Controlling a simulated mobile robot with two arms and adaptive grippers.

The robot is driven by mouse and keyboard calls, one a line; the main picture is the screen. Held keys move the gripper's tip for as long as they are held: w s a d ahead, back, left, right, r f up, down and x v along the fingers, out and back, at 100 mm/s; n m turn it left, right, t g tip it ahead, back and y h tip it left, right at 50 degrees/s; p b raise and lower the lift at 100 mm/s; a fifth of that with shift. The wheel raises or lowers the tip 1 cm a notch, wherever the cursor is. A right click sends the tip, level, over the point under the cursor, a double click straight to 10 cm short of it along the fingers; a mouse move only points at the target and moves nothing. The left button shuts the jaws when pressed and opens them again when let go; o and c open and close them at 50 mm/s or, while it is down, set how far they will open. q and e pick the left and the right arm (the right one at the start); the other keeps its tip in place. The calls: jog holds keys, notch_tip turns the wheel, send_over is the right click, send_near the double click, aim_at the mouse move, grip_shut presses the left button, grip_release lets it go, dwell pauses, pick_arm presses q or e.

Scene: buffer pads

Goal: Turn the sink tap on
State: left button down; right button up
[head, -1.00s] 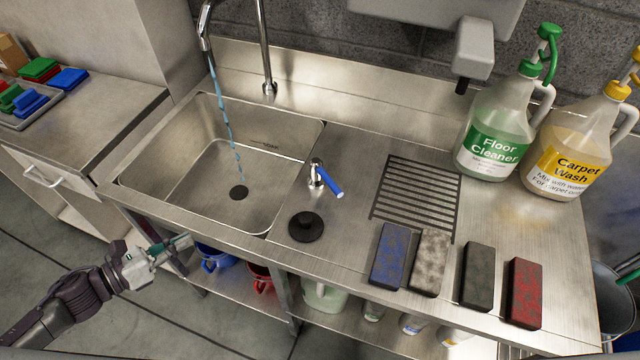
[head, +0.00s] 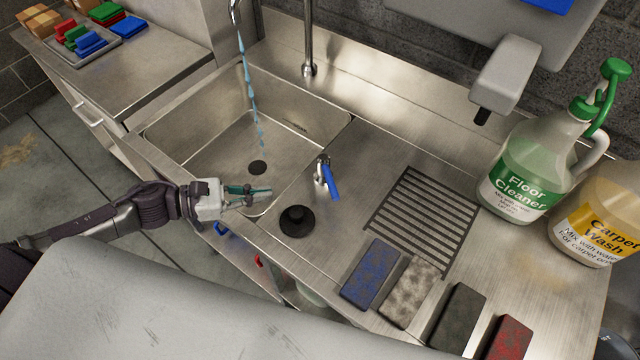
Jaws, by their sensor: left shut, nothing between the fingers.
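The steel sink (head: 205,150) is at the left of the counter. A curved steel spout (head: 308,45) rises behind it, its top cut off by the frame. Blue water drops (head: 250,95) fall from the spout toward the drain (head: 257,167). The tap handle (head: 329,180), a chrome post with a blue lever, stands on the counter right of the sink, the lever pointing down toward the front. My left gripper (head: 262,191) is shut and empty over the sink's front right part, left of the handle and apart from it. My right gripper is not in view.
A black stopper (head: 297,221) sits in front of the handle. A drain grate (head: 425,215) and several pads, including a blue one (head: 371,273), lie to the right. Floor Cleaner (head: 525,175) and Carpet Wash (head: 600,225) jugs stand far right. A grey dispenser (head: 508,75) hangs above.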

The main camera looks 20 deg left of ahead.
aim_at(329, 186)
pick_arm(q)
jog(key=x, duration=0.3)
jog(key=shift+w+r+p, duration=0.1)
jog(key=shift+r+p, duration=0.15)
jog(key=shift+p, duration=0.15)
jog(key=p+x, duration=0.3)
jog(key=x, duration=0.4)
jog(key=shift+w+d, duration=0.1)
jog(key=shift+d, duration=0.15)
jog(key=shift+w+d+f, duration=0.3)
jog(key=shift+d, duration=0.2)
jog(key=shift+d+f, duration=0.1)
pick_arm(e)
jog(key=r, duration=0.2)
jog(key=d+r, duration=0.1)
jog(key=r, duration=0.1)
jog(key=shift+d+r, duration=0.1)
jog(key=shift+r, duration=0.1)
